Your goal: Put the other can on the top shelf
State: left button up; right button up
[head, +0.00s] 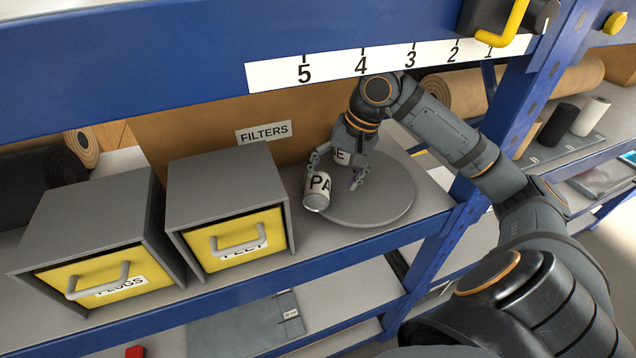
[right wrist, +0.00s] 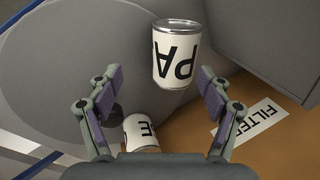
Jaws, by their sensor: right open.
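A white-labelled can reading "PA" (head: 317,192) stands on a round grey turntable (head: 385,207), near its left edge. In the right wrist view this can (right wrist: 176,58) shows just beyond my fingertips, toward the right finger. A second can reading "E" (head: 342,157) stands farther back on the turntable, partly hidden by my gripper; it also shows low in the right wrist view (right wrist: 139,131). My right gripper (head: 335,174) is open above the turntable, its fingers spread behind the "PA" can, with nothing held. My left gripper is not in view.
Two grey bins with yellow drawers, "PLUGS" (head: 98,286) and "FELT" (head: 238,246), stand left of the turntable. A cardboard panel labelled "FILTERS" (head: 263,132) stands behind. A blue beam with a numbered strip (head: 385,65) crosses above; a blue post (head: 515,105) stands right.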

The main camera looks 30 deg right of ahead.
aim_at(322, 181)
jog(key=shift+w+a+r+p, duration=0.3)
jog(key=shift+w+a+p, duration=0.2)
jog(key=shift+a+p, duration=0.25)
jog(key=p+x, duration=0.1)
jog(key=x, duration=0.2)
jog(key=shift+a, duration=0.2)
jog(key=shift+f, duration=0.2)
jog(key=shift+d, duration=0.15)
